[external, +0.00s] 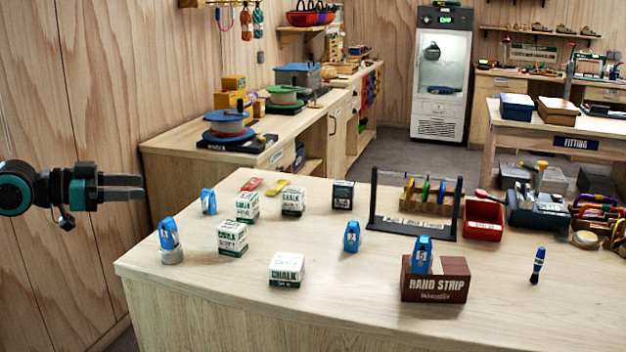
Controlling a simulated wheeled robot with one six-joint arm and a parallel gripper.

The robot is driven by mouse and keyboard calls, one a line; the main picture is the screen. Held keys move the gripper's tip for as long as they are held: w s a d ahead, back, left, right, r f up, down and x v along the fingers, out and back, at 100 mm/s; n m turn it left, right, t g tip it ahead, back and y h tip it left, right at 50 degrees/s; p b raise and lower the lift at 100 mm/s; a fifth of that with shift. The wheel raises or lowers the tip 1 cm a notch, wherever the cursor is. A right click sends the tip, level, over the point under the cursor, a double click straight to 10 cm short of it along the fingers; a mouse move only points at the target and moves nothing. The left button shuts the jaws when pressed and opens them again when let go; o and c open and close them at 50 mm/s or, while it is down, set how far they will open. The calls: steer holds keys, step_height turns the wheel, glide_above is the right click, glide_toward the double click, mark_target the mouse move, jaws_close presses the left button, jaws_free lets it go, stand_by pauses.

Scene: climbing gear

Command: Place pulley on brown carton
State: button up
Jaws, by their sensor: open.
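Several blue pulleys with white markings are on the near table. One pulley (352,237) stands alone near the middle, and another pulley (209,201) stands at the back left. A third pulley (168,234) is on a small round white base at the left edge. The brown carton (436,290), labelled RAND STRIP, sits at the front right. A further pulley (421,255), marked 5, appears to stand upright on the carton's left part. My gripper (142,187) is open and empty, pointing right, in the air at the left, apart from the pulleys and carton.
White chalk boxes (286,270) and a black box (343,195) stand among the pulleys. The front strip between the chalk box and carton is clear.

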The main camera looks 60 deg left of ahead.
steer(key=s+f+t, duration=0.1)
steer(key=s+f, duration=0.3)
steer(key=shift+s+a+n, duration=0.35)
steer(key=shift+a+n, duration=0.05)
steer(key=shift+a, duration=0.05)
